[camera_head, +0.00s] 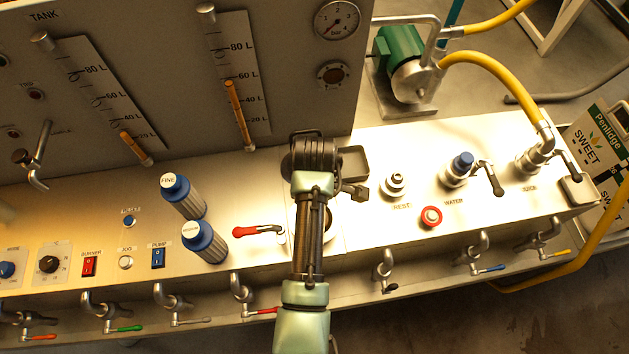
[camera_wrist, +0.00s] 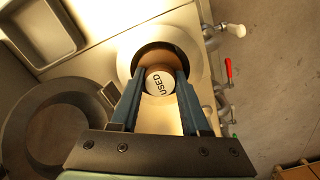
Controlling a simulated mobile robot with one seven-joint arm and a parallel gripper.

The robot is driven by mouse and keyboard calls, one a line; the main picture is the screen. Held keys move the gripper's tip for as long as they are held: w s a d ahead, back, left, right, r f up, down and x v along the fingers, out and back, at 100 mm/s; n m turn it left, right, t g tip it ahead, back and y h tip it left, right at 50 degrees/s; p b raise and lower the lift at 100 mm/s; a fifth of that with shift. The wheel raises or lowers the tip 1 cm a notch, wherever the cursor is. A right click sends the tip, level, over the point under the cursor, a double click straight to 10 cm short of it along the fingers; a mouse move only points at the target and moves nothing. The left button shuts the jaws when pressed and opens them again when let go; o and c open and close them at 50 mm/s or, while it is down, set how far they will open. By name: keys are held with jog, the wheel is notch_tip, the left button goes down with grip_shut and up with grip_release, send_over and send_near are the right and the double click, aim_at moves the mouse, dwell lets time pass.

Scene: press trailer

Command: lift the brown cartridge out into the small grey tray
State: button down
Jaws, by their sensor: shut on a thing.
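The brown cartridge (camera_wrist: 159,81) has a white top marked USED. In the wrist view it sits between my two blue fingers, inside the outline of a dark-rimmed round opening (camera_wrist: 139,53). My gripper (camera_wrist: 166,78) is shut on its upper end. I cannot tell how far it stands out of the opening. The small grey tray (camera_wrist: 37,48) is empty and lies at the upper left of the wrist view.
A dark round lid-like part (camera_wrist: 20,148) with a small block lies left of my fingers. A red-handled lever (camera_head: 258,231) and two blue-capped filters (camera_head: 205,242) stand left of my arm. The gauge panel rises behind.

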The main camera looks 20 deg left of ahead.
notch_tip(320, 180, up, 9)
jog(key=shift+f, duration=0.2)
notch_tip(320, 180, up, 9)
jog(key=p, duration=0.9)
jog(key=shift+r, duration=0.2)
jog(key=shift+p, duration=0.6)
